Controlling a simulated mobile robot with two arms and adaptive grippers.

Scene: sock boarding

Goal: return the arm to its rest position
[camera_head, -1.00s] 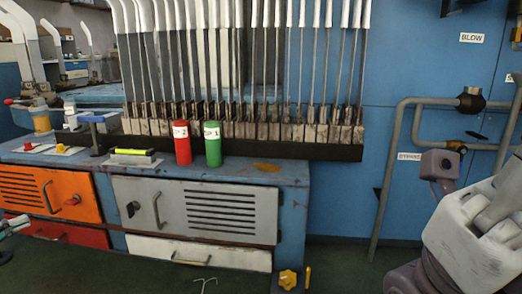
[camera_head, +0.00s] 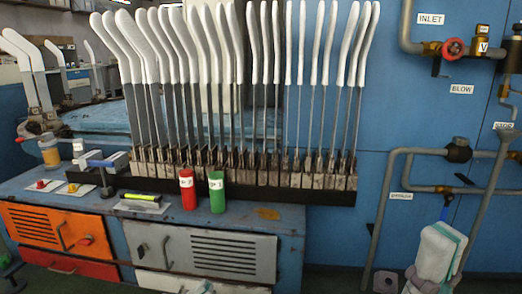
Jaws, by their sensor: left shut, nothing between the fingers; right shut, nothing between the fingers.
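A blue workbench (camera_head: 293,240) spans the middle, bearing a rack of white sock boards (camera_head: 265,45), a red can (camera_head: 188,191) and a green can (camera_head: 216,193). Pipes and a red-wheeled valve (camera_head: 453,48) are on the wall at right.

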